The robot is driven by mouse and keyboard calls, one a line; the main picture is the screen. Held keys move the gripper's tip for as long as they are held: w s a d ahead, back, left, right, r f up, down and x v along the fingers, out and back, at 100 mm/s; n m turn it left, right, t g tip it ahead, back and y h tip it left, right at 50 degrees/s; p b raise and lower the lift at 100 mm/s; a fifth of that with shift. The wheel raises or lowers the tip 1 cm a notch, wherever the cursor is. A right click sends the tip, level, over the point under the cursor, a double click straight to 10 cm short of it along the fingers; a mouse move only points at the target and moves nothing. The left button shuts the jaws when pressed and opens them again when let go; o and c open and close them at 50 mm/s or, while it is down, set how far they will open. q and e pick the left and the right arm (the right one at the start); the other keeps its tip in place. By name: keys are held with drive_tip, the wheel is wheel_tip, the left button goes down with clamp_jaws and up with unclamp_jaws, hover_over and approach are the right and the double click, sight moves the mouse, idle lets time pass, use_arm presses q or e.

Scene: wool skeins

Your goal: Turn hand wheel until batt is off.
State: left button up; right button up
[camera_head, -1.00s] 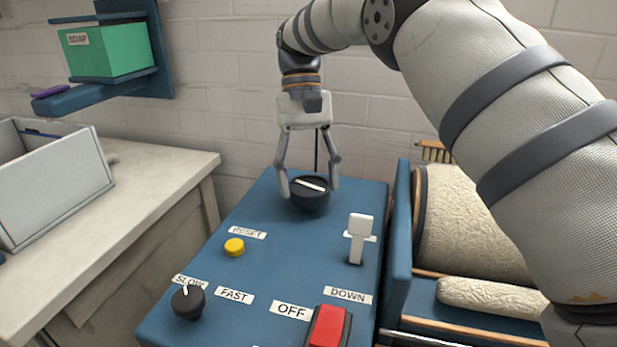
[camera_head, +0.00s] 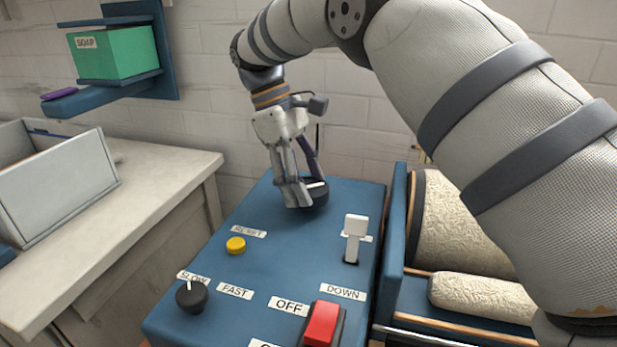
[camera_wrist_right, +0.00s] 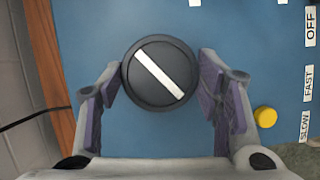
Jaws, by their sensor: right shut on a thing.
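The hand wheel is a black round knob (camera_head: 317,194) with a white bar, at the far end of the blue control panel (camera_head: 215,270). In the right wrist view the knob (camera_wrist_right: 160,73) sits between my fingers, its white bar slanting from upper left to lower right. My right gripper (camera_head: 308,198) is shut on the knob, one finger on each side. The near finger hides part of the knob in the head view. The batt (camera_head: 455,225) is a cream, fleecy roll on the drum at the right, partly behind my right arm. My left gripper is not in view.
The panel carries a yellow button (camera_head: 236,245), a small black dial (camera_head: 191,296), a white lever (camera_head: 355,232) and a red switch (camera_head: 322,324). A smaller fleecy roller (camera_head: 480,298) lies below the drum. A grey bin (camera_head: 60,185) stands on the left counter (camera_head: 165,175).

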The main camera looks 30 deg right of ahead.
drive_tip(key=n+t+h, duration=0.1)
drive_tip(key=n, duration=0.2)
drive_tip(key=shift+s+a+n+p, duration=0.1)
drive_tip(key=shift+s+n+p, duration=0.05)
drive_tip(key=shift+n+p, duration=0.2)
drive_tip(key=shift+n+t+h, duration=0.3)
drive_tip(key=shift+n+t, duration=0.2)
drive_tip(key=shift+n, duration=1.25)
drive_tip(key=o, duration=1.2)
drive_tip(key=shift+c, duration=0.2)
drive_tip(key=v, duration=1.2)
drive_tip(key=shift+s, duration=0.15)
